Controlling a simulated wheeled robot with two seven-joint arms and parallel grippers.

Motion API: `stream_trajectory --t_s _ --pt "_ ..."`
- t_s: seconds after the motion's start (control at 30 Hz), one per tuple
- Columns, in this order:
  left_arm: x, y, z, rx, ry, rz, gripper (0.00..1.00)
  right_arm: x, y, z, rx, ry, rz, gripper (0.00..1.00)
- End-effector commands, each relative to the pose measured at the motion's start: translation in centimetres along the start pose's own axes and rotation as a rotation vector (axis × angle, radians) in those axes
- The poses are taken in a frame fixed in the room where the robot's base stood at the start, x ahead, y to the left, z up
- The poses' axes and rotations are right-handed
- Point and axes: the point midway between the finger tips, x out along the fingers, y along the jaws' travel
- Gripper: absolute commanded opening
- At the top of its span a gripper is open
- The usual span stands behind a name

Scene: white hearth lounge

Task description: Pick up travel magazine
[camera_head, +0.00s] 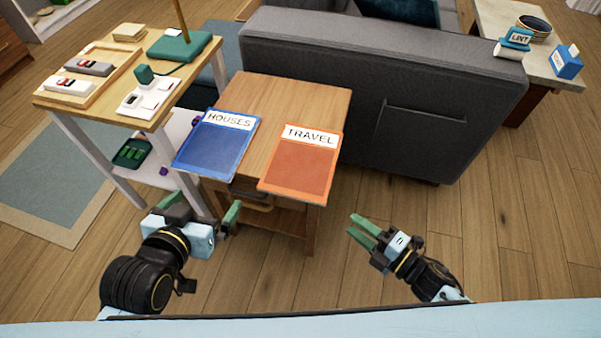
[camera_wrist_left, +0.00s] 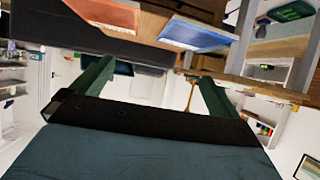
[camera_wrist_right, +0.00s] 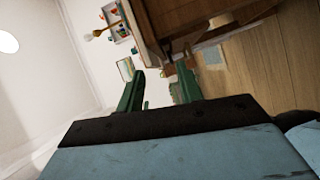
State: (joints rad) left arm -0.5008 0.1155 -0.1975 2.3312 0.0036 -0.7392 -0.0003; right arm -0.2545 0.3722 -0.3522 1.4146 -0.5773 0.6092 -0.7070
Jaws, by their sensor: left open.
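The travel magazine (camera_head: 299,172) is orange with a white TRAVEL label. It lies flat on the small wooden side table (camera_head: 290,95), its near edge at or past the table's front edge. Its orange edge also shows at the top of the left wrist view (camera_wrist_left: 104,12). My left gripper (camera_head: 208,213) is open and empty, in front of the table and left of the travel magazine. My right gripper (camera_head: 352,225) has its fingers apart with nothing between them, to the right of and nearer than the magazine.
A blue HOUSES magazine (camera_head: 216,148) lies left of the travel one, overhanging the table. A shelf unit (camera_head: 100,110) with several small items stands left. A grey sofa (camera_head: 380,70) stands behind and right. Another table (camera_head: 487,25) is far right. Floor at right is clear.

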Motion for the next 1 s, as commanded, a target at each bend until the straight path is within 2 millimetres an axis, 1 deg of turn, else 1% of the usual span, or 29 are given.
stream_trajectory --t_s 0.03,0.13,0.27,0.37,0.6,0.7,0.8,1.0 --pt "-0.5 0.0 -0.5 0.0 0.031 0.001 1.0 0.3 -0.2 -0.4 -0.045 0.037 0.023 0.36" --pt "-1.6 0.1 -2.0 0.0 0.071 0.002 1.0 0.6 0.5 -1.3 -0.11 0.089 0.056 0.36" --pt "-2.3 0.2 -3.2 0.0 0.113 0.004 1.0 1.2 0.9 -1.9 -0.147 0.117 0.075 0.36" --pt "-2.4 0.4 -4.4 0.0 0.177 0.01 1.0 2.5 1.1 -2.0 -0.15 0.12 0.079 0.36" --pt "-3.1 1.1 -8.1 -0.003 0.408 0.029 1.0 6.6 1.4 -2.5 -0.147 0.118 0.077 0.36" --pt "-3.5 1.4 -9.3 -0.005 0.481 0.036 1.0 7.8 1.5 -2.7 -0.147 0.117 0.075 0.36" --pt "-3.9 1.5 -10.0 -0.007 0.528 0.04 1.0 8.5 1.6 -2.7 -0.147 0.117 0.074 0.36" --pt "-4.3 1.7 -10.8 -0.009 0.585 0.045 1.0 9.3 1.7 -2.9 -0.145 0.117 0.074 0.36"
